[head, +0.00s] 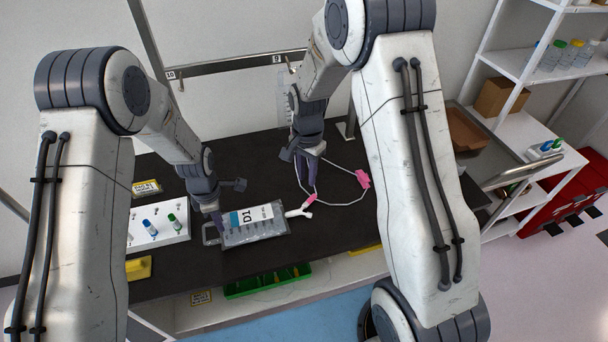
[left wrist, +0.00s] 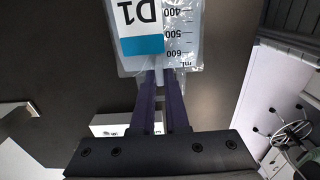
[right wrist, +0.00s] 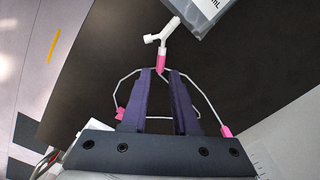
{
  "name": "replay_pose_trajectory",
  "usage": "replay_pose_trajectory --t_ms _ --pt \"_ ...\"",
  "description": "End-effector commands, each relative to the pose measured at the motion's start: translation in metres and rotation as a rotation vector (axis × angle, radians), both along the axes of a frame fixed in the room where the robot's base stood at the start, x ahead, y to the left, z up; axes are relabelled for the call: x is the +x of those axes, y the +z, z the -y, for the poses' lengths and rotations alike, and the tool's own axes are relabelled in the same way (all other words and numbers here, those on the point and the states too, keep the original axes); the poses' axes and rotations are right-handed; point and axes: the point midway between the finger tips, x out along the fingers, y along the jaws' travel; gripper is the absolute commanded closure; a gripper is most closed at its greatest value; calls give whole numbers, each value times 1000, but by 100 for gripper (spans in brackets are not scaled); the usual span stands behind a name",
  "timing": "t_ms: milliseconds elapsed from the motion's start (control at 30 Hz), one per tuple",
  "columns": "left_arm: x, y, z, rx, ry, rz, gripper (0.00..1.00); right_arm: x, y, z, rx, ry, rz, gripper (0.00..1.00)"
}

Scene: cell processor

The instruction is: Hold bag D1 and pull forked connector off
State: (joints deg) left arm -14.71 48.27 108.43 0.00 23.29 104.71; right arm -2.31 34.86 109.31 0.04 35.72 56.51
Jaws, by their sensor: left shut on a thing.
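Bag D1 (head: 255,226) is a clear bag with a white and blue label, lying on the dark bench. My left gripper (head: 217,218) is shut on its left end, which also shows in the left wrist view (left wrist: 187,50). The white forked connector (head: 299,212) is at the bag's right end; its pink end (right wrist: 161,62) joins thin tubing. I cannot tell whether the fork still joins the bag (right wrist: 205,12). My right gripper (right wrist: 162,72) is open, its fingertips just short of the pink end, with a gap between them.
The tubing loops on the bench to a pink clamp (head: 362,179). A white rack (head: 160,226) with blue and green capped vials stands left of the bag. A green bin (head: 268,282) is below the front edge.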

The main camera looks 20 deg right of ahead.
Motion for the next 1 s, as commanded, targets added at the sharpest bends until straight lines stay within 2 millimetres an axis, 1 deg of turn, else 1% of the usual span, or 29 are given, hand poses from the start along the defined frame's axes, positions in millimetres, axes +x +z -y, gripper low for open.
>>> replay_pose_trajectory --t_ms 33,167,267,500,700,800,1000 --pt "0 0 0 0 1 1 100 1 -1 -5 0 -8 -1 72" --pt "0 0 0 0 1 1 100 1 -12 -8 0 -19 -6 72" --pt "0 0 0 0 1 1 100 0 -28 -7 -1 -19 -8 72" --pt "0 0 0 0 0 1 100 1 -75 -7 0 -18 -6 72" --pt "0 0 0 0 0 1 100 1 -104 -6 -1 -18 -3 72" --pt "0 0 0 0 0 1 100 1 -113 -6 -1 -18 -3 72" --pt "0 0 0 0 0 1 100 2 -118 -6 -1 -18 -1 72"
